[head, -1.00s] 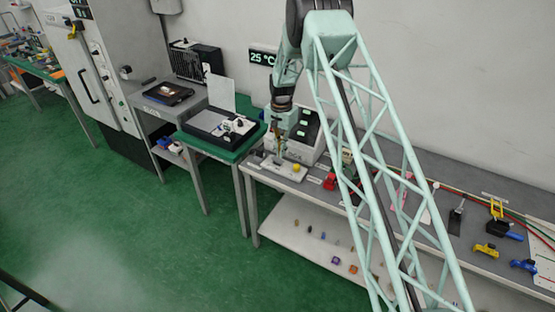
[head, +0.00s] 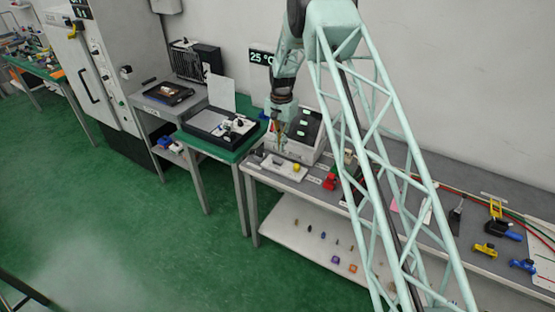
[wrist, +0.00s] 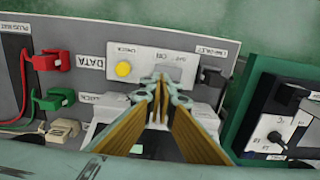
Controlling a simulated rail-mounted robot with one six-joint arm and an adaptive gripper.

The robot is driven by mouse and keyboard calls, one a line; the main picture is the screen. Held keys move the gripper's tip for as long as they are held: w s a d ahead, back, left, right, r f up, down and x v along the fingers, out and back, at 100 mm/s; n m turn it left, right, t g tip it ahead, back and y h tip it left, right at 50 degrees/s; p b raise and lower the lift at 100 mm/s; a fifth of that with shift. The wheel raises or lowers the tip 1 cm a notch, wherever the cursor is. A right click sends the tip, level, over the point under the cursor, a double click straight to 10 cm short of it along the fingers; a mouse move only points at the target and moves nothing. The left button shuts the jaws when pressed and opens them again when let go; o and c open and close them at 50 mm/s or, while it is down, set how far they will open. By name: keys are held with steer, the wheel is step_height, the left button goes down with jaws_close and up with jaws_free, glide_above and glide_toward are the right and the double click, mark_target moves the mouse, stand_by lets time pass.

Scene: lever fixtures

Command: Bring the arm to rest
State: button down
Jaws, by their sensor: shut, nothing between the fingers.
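My arm (head: 375,130) reaches across the head view from the bottom right, and its wrist hangs down at the left end of the grey workbench (head: 238,167). My gripper (head: 277,146) is small in the head view, above the white panel with a yellow button (head: 296,167). In the wrist view my gripper (wrist: 160,80) has its fingertips together with nothing between them. Its tips overlap the panel (wrist: 202,77) in the picture, right of the yellow button (wrist: 123,70); whether they touch it I cannot tell.
Red (wrist: 48,60) and green (wrist: 52,98) clamp-like fixtures stand left of the panel in the wrist view. A green-topped table (head: 222,152) with a black tray stands left of the bench. Yellow (head: 484,251) and blue (head: 522,265) fixtures lie at the bench's right. The green floor is open at left.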

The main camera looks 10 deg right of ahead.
stand_by(0.4)
steer(key=s+r+n+b, duration=0.1)
steer(key=s+r, duration=0.2)
steer(key=r, duration=0.4)
steer(key=s+r+t+b, duration=0.1)
steer(key=s+r, duration=0.2)
steer(key=r, duration=0.4)
steer(key=s+r+n+b, duration=0.1)
steer(key=s+r, duration=0.3)
steer(key=r, duration=0.3)
steer(key=s+r+n+b, duration=0.2)
steer(key=s+r+b, duration=0.1)
steer(key=s+r, duration=1.2)
steer(key=s+r+n+t+b, duration=0.1)
steer(key=s+r+b, duration=0.1)
steer(key=s, duration=0.9)
steer(key=s+r+n+t+b, duration=0.1)
steer(key=s+r+b, duration=0.15)
steer(key=s, duration=0.75)
steer(key=s+f+n+b, duration=0.1)
steer(key=s+f, duration=0.1)
steer(key=s, duration=0.9)
steer(key=s+f+n+t+b, duration=0.1)
steer(key=s+f, duration=0.2)
steer(key=s, duration=0.9)
steer(key=shift+s+f+b, duration=0.15)
steer(key=shift+s+b, duration=0.15)
steer(key=shift+b, duration=0.05)
